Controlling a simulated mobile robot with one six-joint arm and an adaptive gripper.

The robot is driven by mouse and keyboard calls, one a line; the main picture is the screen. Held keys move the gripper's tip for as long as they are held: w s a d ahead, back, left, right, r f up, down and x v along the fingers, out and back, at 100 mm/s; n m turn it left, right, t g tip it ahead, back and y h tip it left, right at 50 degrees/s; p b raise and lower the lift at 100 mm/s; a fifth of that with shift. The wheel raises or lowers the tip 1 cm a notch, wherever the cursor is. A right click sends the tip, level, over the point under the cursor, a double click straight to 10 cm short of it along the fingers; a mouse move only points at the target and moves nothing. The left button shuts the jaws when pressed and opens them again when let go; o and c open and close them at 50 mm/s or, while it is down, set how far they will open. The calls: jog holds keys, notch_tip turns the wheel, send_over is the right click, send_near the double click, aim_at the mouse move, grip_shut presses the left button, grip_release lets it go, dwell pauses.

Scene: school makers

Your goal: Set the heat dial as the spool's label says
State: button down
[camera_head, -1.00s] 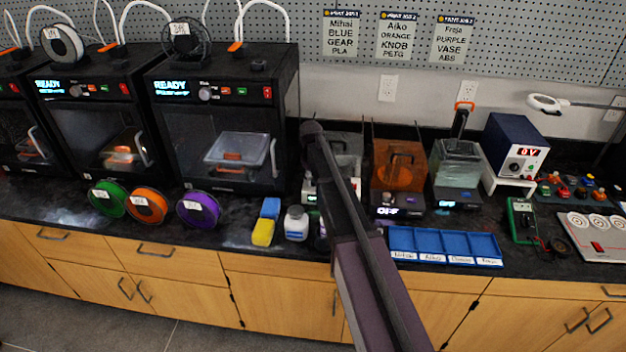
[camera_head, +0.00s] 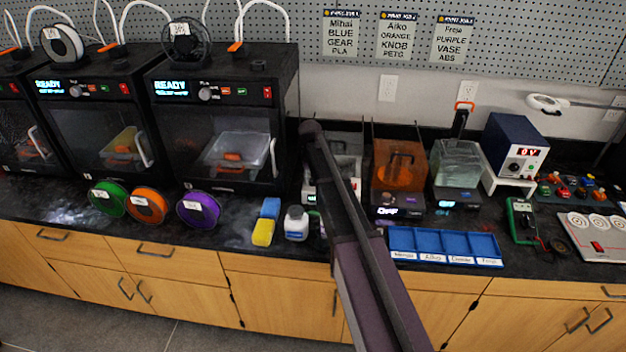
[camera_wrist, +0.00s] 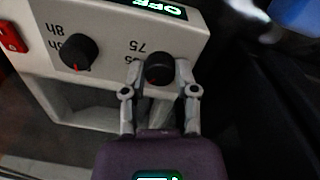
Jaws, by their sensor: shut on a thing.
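In the wrist view, my gripper (camera_wrist: 160,84) has its two fingers on either side of a black round heat dial (camera_wrist: 158,69), shut on it. The dial has a red mark at its lower edge, and the number 75 is printed beside it, upside down in this view; another number is partly hidden by a finger. The dial sits on the pale front of a dryer (camera_wrist: 95,30), which shows a lit green OFF display (camera_wrist: 160,7). Purple (camera_head: 198,209), orange (camera_head: 147,205) and green (camera_head: 108,198) spools with white labels lean in front of the printers; their label text is too small to read.
A second black dial (camera_wrist: 78,52) marked 8h and a red switch (camera_wrist: 10,38) are on the same panel. In the head view, my arm crosses in front of the dryer.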

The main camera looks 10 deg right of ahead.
jog(key=shift+s, duration=0.1)
jog(key=shift+c, duration=1.9)
grip_release()
